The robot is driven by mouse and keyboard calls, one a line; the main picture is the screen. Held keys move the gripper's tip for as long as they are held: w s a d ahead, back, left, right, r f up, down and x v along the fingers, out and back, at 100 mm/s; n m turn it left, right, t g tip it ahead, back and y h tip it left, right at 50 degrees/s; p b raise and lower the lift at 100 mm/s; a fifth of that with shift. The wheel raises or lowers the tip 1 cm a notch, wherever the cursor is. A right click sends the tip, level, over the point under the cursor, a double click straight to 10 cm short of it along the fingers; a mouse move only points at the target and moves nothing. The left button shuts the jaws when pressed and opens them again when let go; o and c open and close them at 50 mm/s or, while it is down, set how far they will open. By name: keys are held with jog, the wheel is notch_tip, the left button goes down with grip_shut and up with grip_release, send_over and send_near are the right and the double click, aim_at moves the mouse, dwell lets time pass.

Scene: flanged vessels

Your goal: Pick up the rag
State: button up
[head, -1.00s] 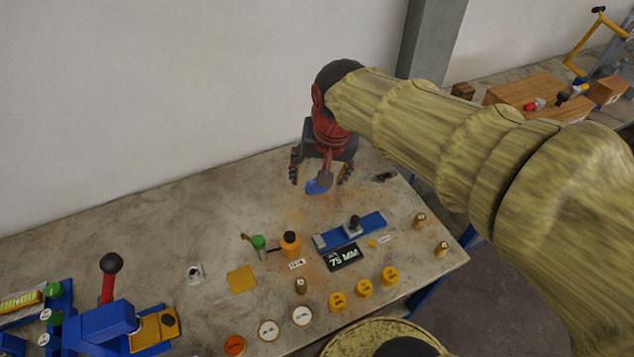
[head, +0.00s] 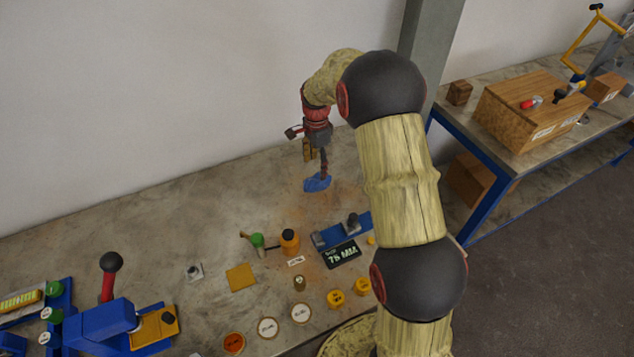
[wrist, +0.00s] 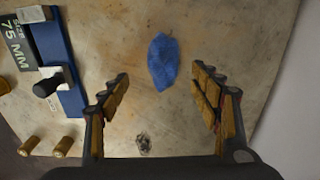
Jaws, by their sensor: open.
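The rag (head: 318,182) is a small crumpled blue cloth on the workbench, towards its back. In the wrist view the rag (wrist: 162,61) lies flat on the bench, ahead of and between the two fingers, touching neither. My gripper (head: 316,158) hangs pointing down just above and behind the rag in the head view. In the wrist view my gripper (wrist: 162,88) has its padded fingers spread wide with nothing between them.
A blue fixture (head: 340,232) with a "75 MM" display (head: 342,254) sits in front of the rag. An orange container (head: 289,242) and a green-topped item (head: 257,241) stand to the left. A dark speckled patch (wrist: 144,144) shows near the fingers. Bench around the rag is clear.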

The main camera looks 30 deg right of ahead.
aim_at(317, 179)
jog(key=f+b, duration=0.1)
jog(key=f, duration=0.1)
jog(key=f+b, duration=0.1)
jog(key=f, duration=0.5)
jog(key=shift+w+d+f+b, duration=0.1)
jog(key=shift+w+d+b, duration=0.2)
jog(key=shift+b, duration=0.1)
jog(key=shift+c, duration=1.3)
jog(key=c, duration=1)
